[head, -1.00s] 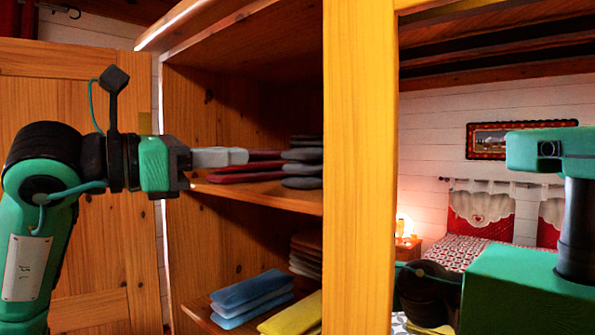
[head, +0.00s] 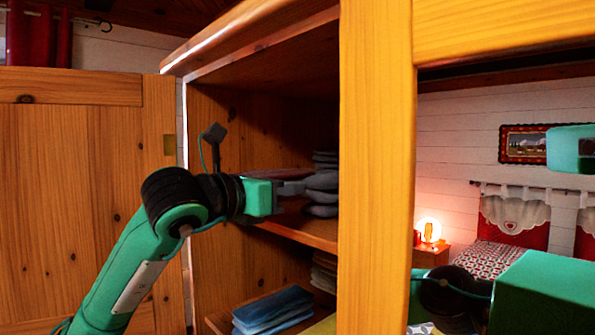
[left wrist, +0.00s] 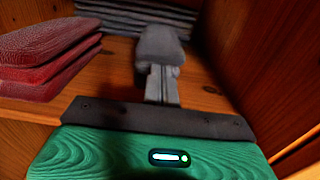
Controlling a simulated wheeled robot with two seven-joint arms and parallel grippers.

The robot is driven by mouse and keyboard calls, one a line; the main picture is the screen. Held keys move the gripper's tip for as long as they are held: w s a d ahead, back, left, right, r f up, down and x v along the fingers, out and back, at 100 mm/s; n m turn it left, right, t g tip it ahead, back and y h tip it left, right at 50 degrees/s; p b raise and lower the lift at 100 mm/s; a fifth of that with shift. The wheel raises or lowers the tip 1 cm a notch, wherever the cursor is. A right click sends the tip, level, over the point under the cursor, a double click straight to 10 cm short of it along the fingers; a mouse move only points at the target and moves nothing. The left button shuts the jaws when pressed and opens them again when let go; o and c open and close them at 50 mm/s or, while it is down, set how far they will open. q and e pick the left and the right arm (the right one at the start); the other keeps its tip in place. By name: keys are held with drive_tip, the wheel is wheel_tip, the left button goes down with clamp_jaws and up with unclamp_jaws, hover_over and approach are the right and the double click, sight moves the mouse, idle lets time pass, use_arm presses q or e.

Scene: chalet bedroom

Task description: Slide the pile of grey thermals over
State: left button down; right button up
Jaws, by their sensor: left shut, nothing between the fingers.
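The grey thermals (head: 321,187) are a folded stack on the wardrobe's middle shelf, partly hidden by the front post in the head view. Thinner grey layers show above or behind them. In the left wrist view, a layered grey pile (left wrist: 125,14) lies beyond my fingertips. My left gripper (head: 300,188) is shut and empty, reaching into the shelf with its fingertips at the left side of the grey stack. I cannot tell whether they touch. The shut fingers also show in the left wrist view (left wrist: 160,45). My right gripper is not in view.
A red folded pile (left wrist: 50,55) lies left of my fingers in the left wrist view. The wooden post (head: 376,170) stands right of the grey stack. Blue folded cloths (head: 272,310) lie on the lower shelf. An open door (head: 80,190) stands left.

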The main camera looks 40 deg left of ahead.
sight(310, 186)
use_arm(q)
drive_tip(key=shift+w+d+p, duration=0.1)
drive_tip(key=shift+w+p, duration=0.3)
drive_tip(key=shift+w, duration=0.6)
drive_tip(key=shift+w, duration=0.1)
drive_tip(key=shift+w+d+r+p, duration=0.1)
drive_tip(key=shift+w+p, duration=0.5)
drive_tip(key=shift+w, duration=0.95)
drive_tip(key=shift+s, duration=0.1)
